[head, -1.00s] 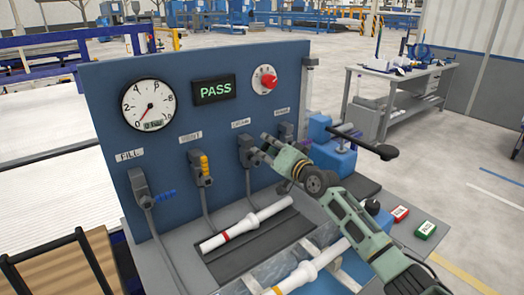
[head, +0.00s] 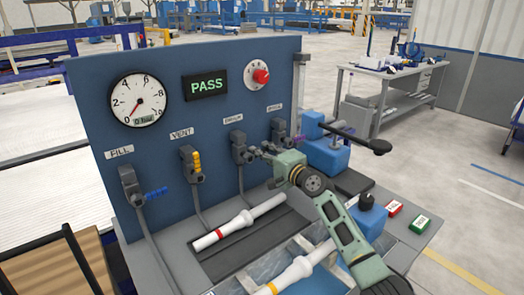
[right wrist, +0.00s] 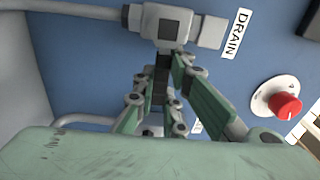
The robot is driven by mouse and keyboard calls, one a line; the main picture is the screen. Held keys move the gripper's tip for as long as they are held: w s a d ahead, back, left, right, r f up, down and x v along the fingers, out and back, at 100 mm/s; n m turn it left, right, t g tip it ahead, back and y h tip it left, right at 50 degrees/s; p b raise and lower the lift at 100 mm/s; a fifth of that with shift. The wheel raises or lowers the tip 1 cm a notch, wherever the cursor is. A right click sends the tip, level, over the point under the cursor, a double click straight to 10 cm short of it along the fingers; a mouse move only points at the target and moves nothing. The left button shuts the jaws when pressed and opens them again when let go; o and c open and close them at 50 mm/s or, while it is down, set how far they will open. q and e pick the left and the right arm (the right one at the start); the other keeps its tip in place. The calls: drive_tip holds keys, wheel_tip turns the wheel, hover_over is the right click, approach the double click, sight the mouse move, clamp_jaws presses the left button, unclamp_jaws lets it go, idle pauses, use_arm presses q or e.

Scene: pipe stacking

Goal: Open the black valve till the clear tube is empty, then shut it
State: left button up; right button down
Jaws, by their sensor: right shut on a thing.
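The drain valve (head: 239,147) is a grey body on the blue panel, under a DRAIN label (head: 233,118). Its black handle (right wrist: 162,72) shows in the right wrist view, below the valve body (right wrist: 165,25). My right gripper (head: 262,151) is at this valve. In the right wrist view its fingers (right wrist: 166,76) close around the black handle from both sides. The handle's exact angle in the head view is partly hidden by the gripper. I cannot make out a clear tube or its liquid level for sure. My left gripper is not in view.
The fill valve (head: 130,188) has a blue handle; the vent valve (head: 192,163) has a yellow one. A gauge (head: 138,100) reads near zero, a display (head: 206,86) says PASS. White pipes (head: 240,229) lie in front. A blue clamp (head: 328,152) stands right of my gripper.

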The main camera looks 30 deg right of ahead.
drive_tip(key=shift+f+m, duration=0.25)
drive_tip(key=shift+m, duration=0.05)
idle(0.4)
drive_tip(key=c, duration=1.8)
unclamp_jaws()
drive_tip(key=shift+s, duration=0.15)
drive_tip(key=s+d, duration=0.1)
drive_tip(key=s, duration=1)
drive_tip(key=shift+s+d, duration=0.35)
